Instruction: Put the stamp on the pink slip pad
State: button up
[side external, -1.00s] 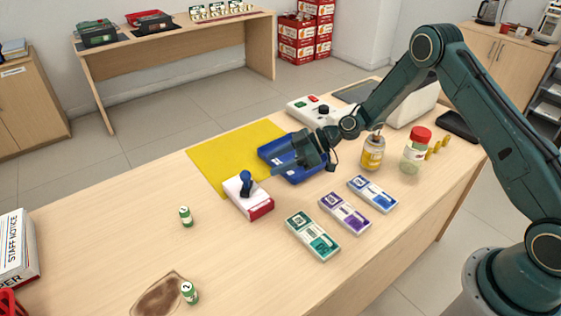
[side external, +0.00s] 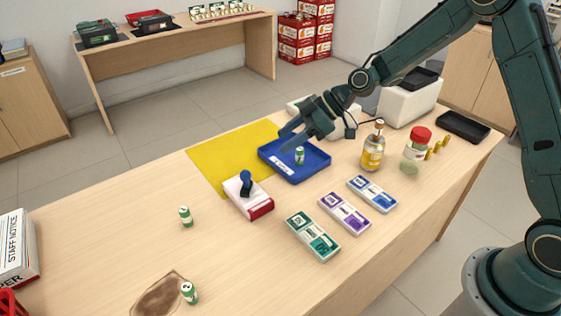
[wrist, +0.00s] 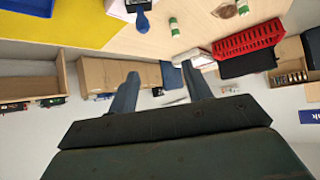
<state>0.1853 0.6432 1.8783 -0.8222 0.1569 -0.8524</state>
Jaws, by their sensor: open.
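The stamp (side external: 246,184), with a dark blue knob handle, stands upright on a white block-like pad with a red front side (side external: 249,198). This looks like the slip pad, but its top shows white and I cannot make out pink. The stamp's handle also shows at the top of the wrist view (wrist: 142,20), with part of the pad (wrist: 120,8) cut off by the edge. My gripper (side external: 287,137) is open and empty, raised above the blue tray, to the right of the stamp and apart from it.
The blue tray (side external: 272,167) holds a small green can (side external: 299,156). A yellow mat (side external: 212,165) lies behind the pad. Green, purple (side external: 344,212) and blue packs lie in front right. A bottle (side external: 373,150) and red-lidded jar (side external: 416,148) stand right.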

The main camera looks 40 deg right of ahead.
jog(key=s+d+r+m+h, duration=0.2)
jog(key=s+r+h, duration=0.1)
jog(key=s+r, duration=0.45)
jog(key=s+d+r+m+h, duration=0.2)
jog(key=s+r, duration=0.4)
jog(key=s, duration=0.2)
jog(key=s+d+r+m+h, duration=0.1)
jog(key=s+d+m, duration=0.1)
jog(key=s, duration=0.7)
jog(key=s+d+r+m+h, duration=0.1)
jog(key=s+d+m+h, duration=0.1)
jog(key=s+m, duration=0.3)
jog(key=s+d, duration=0.1)
jog(key=s, duration=0.3)
jog(key=shift+s+d+r+h, duration=0.15)
jog(key=shift+s+d+h, duration=0.05)
jog(key=shift+d+h, duration=0.1)
